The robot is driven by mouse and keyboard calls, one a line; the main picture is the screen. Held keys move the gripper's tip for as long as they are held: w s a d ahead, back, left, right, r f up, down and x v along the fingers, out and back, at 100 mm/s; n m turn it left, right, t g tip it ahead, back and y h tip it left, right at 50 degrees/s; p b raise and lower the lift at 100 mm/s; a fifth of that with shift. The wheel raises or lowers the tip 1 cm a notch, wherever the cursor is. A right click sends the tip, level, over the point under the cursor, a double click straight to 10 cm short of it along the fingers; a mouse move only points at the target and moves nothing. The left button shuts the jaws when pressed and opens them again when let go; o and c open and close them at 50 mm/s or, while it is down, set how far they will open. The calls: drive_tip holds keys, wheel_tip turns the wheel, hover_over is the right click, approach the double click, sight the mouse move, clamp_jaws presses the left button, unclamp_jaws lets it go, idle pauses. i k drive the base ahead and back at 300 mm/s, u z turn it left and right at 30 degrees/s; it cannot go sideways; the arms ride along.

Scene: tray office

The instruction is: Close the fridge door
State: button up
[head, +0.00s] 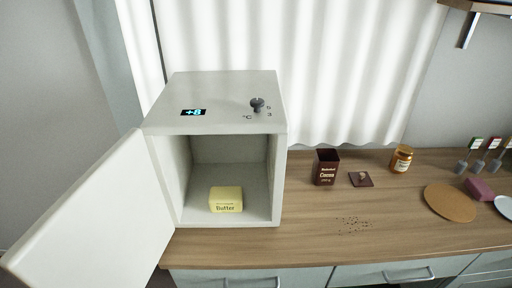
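The small light-grey fridge (216,94) stands on the wooden counter at the left of the middle in the head view. Its door (100,215) hangs wide open on the left side, swung out toward the camera. A yellow block of butter (226,199) sits inside on the fridge floor. The fridge top carries a display reading "+8" and a dark knob (257,104). My gripper is not in view.
An open brown cocoa box (326,167), its lid (361,179), a jar (402,158) and a round brown mat (450,202) lie to the right on the counter (300,240). Dark crumbs (354,225) are scattered near the front. Drawers with handles are below.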

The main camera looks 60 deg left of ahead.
sight(112, 228)
drive_tip(key=u, duration=0.05)
drive_tip(key=k, duration=2.2)
drive_tip(key=u, duration=1.7)
drive_tip(key=i, duration=0.5)
drive_tip(key=z, duration=0.05)
drive_tip(key=k, duration=0.5)
drive_tip(key=u, duration=0.4)
drive_tip(key=i, duration=0.6)
drive_tip(key=z, duration=0.15)
